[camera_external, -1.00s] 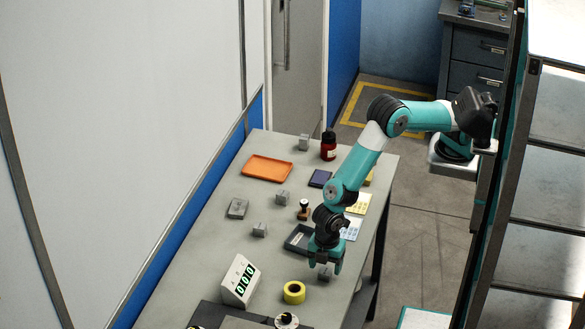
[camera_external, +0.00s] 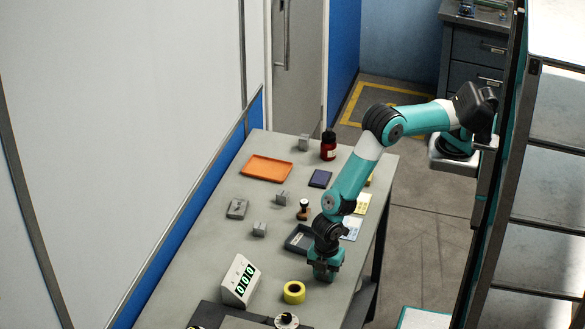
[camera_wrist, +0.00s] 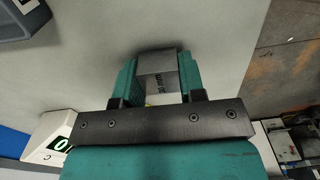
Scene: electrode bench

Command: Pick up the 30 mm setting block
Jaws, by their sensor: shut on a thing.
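The setting block (camera_wrist: 158,74) is a grey metal block between my gripper's teal fingers in the wrist view. Its face carries dark lettering that ends in "mm"; the number is hard to read. My gripper (camera_wrist: 157,83) is shut on it, with one finger on each side. In the external view my gripper (camera_external: 323,276) points down at the table near its right edge, and it hides the block there. I cannot tell whether the block touches the table.
The table (camera_external: 205,225) holds other grey blocks (camera_external: 259,230) (camera_external: 282,197) (camera_external: 304,142). An orange tray (camera_external: 267,168) lies farther back.

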